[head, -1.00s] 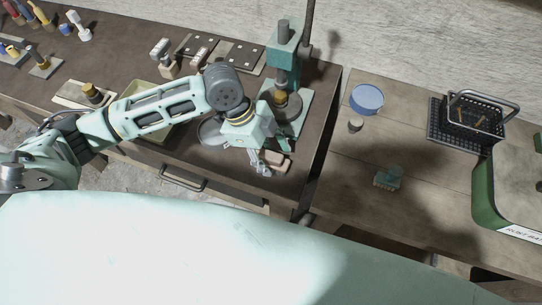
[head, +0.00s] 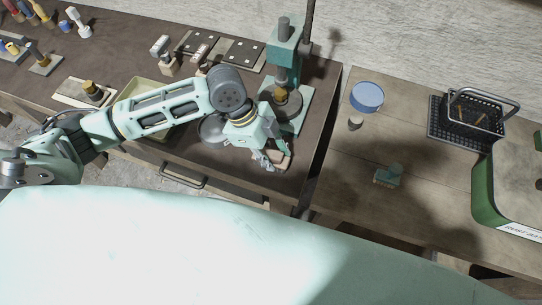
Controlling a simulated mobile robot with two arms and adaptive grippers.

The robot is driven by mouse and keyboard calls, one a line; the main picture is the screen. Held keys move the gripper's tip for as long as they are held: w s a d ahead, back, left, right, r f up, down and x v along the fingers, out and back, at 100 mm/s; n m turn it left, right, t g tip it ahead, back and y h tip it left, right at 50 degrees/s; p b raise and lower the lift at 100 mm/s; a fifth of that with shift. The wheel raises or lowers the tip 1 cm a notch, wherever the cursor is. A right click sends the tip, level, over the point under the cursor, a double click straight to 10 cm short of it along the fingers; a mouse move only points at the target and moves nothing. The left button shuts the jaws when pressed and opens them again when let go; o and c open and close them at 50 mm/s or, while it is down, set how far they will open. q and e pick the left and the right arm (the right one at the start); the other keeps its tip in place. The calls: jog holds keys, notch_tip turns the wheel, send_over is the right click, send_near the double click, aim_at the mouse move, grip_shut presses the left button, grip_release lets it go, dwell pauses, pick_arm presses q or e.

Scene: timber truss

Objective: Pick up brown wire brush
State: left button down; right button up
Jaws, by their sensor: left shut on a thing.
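My left gripper (head: 268,161) is over the right part of the dark workbench, in front of the green press. It is shut on the brown wire brush (head: 284,160), a small block with a tan-brown body that shows just right of the fingers. The gripper hides part of the brush, and I cannot tell whether the brush is clear of the bench top. My right gripper is not in view.
The green press (head: 287,60) stands just behind the gripper. A grey round dish (head: 211,131) lies to its left. On the right table are a teal brush (head: 388,175), a blue round dish (head: 367,96), a black wire basket (head: 474,113) and a green-walled tub (head: 484,195).

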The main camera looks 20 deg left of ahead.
aim_at(278, 155)
pick_arm(q)
jog(key=shift+r, duration=0.15)
jog(key=shift+r, duration=0.2)
jog(key=r+b, duration=0.1)
jog(key=r, duration=0.2)
jog(key=shift+d+r+b, duration=0.3)
jog(key=shift+d+b, duration=0.05)
jog(key=shift+d, duration=0.05)
jog(key=s+d+r+b, duration=0.2)
jog(key=d+r, duration=0.4)
jog(key=d, duration=0.4)
jog(key=shift+s+d+r, duration=0.25)
jog(key=shift+s+r, duration=0.1)
jog(key=shift+s, duration=0.2)
